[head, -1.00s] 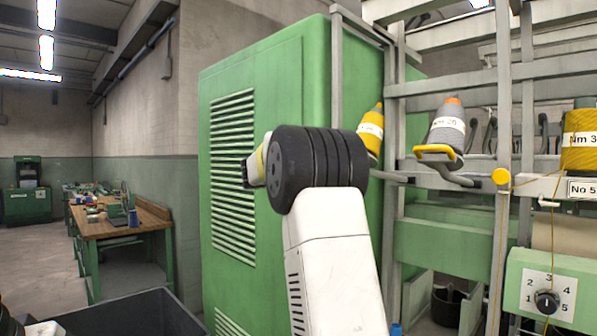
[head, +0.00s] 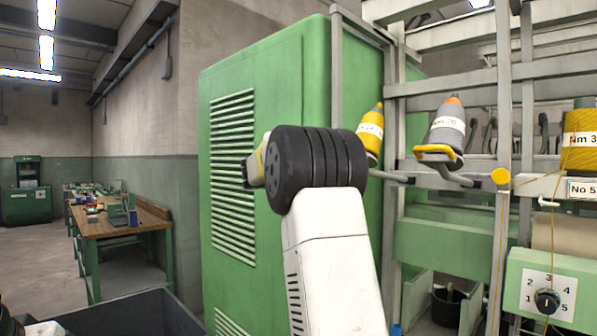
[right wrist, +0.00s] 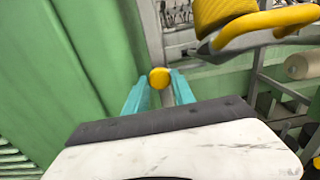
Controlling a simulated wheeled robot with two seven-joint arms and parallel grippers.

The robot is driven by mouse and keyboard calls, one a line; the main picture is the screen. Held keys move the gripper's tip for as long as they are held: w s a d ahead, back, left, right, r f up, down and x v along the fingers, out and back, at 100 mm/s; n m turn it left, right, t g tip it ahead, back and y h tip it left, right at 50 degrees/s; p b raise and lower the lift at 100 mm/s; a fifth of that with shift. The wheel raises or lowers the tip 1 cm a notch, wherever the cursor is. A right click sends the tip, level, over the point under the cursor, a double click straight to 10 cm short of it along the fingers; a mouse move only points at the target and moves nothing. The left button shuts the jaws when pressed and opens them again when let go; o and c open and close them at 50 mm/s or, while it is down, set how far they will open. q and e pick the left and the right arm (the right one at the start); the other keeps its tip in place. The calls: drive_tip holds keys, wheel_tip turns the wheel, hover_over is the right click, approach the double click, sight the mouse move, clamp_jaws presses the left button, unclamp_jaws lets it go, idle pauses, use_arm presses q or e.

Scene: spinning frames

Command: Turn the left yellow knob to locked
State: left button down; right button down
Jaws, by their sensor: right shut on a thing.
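In the right wrist view a round yellow knob (right wrist: 160,78) on a short grey shaft sits between the two teal fingers of my right gripper (right wrist: 160,90). The fingers are closed in on it from both sides. Its front face is plain, and I see no locked mark. In the head view this knob and the gripper are hidden behind my own arm. Another yellow knob (head: 501,176) shows farther right on the rack, apart from my arm. My left gripper is not in view.
A green louvred cabinet (head: 290,80) stands close to my right arm. The grey rack (head: 515,90) holds yarn cones, including a yellow one (head: 370,135) and a grey one (head: 447,130). A numbered dial (head: 547,301) is low at right. A dark bin (head: 120,315) is at lower left.

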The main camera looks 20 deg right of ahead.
drive_tip(key=shift+f, duration=0.1)
drive_tip(key=c, duration=1.1)
unclamp_jaws()
drive_tip(key=shift+o, duration=0.2)
